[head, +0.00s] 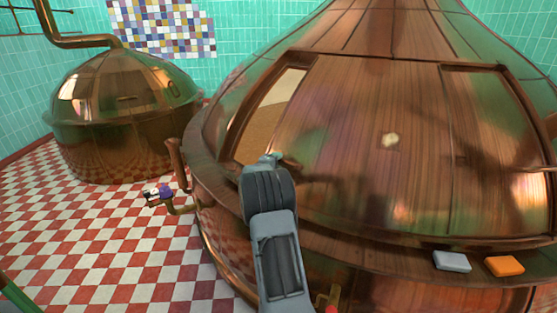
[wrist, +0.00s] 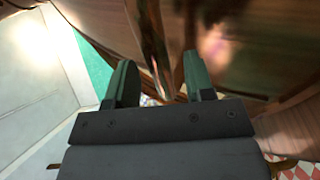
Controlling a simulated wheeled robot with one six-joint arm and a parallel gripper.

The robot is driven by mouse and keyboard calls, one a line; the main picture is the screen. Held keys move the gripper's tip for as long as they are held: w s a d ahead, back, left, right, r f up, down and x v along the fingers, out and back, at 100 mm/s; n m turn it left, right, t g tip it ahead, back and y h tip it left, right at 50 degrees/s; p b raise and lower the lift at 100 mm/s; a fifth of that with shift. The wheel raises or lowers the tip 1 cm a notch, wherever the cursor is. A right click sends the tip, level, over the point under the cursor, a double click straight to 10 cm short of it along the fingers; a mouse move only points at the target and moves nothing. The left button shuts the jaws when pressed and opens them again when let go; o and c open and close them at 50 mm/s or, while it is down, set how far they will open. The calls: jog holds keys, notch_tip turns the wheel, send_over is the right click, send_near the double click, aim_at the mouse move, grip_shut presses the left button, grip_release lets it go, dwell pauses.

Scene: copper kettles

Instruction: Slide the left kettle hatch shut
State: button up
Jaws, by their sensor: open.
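The large copper kettle (head: 340,40) fills the right of the head view. A dark frame is set in its dome, with a broad copper hatch panel (head: 390,130) in it. Left of the panel a gap (head: 268,118) is open, showing a tan inside. My gripper (head: 272,159) is at the lower end of this gap, near the panel's lower left edge. In the wrist view my gripper (wrist: 160,78) has its two dark green fingers apart. A narrow copper-brown edge (wrist: 157,45) shows beyond and between them; I cannot tell whether they touch it. My wrist hides part of the rim.
A smaller copper kettle (head: 125,110) stands at the back left on the red and white checkered floor (head: 120,235). A grey block (head: 452,261) and an orange block (head: 504,266) lie on the large kettle's ledge. A pipe fitting (head: 165,193) juts out left of it.

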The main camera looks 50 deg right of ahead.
jog(key=shift+x, duration=0.9)
jog(key=shift+c, duration=0.2)
grip_shut()
